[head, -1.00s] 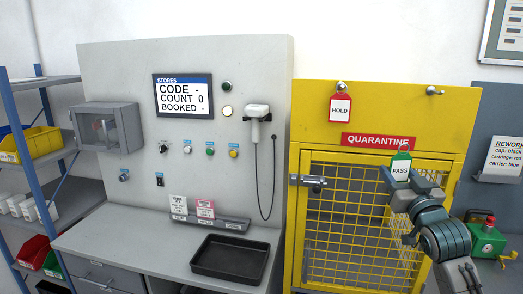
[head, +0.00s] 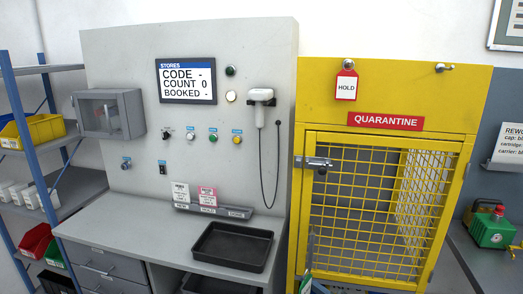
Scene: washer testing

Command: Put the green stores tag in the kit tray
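The kit tray (head: 232,247), a black open tray, sits empty on the grey bench, right of its middle. A small piece of green, the top of the green stores tag (head: 306,284), shows at the bottom edge, right of the tray and in front of the yellow cage. A thin grey finger of my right gripper (head: 310,248) rises beside it. The rest of the tag and gripper is cut off by the frame. The tag has travelled with the gripper, so the gripper appears shut on it. My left gripper is not in view.
The yellow quarantine cage (head: 393,85) stands right of the bench, with a red HOLD tag (head: 346,85) on its hook. A rack with white and pink cards (head: 207,197) lies behind the tray. A scanner (head: 261,100) hangs above. Bench left of the tray is clear.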

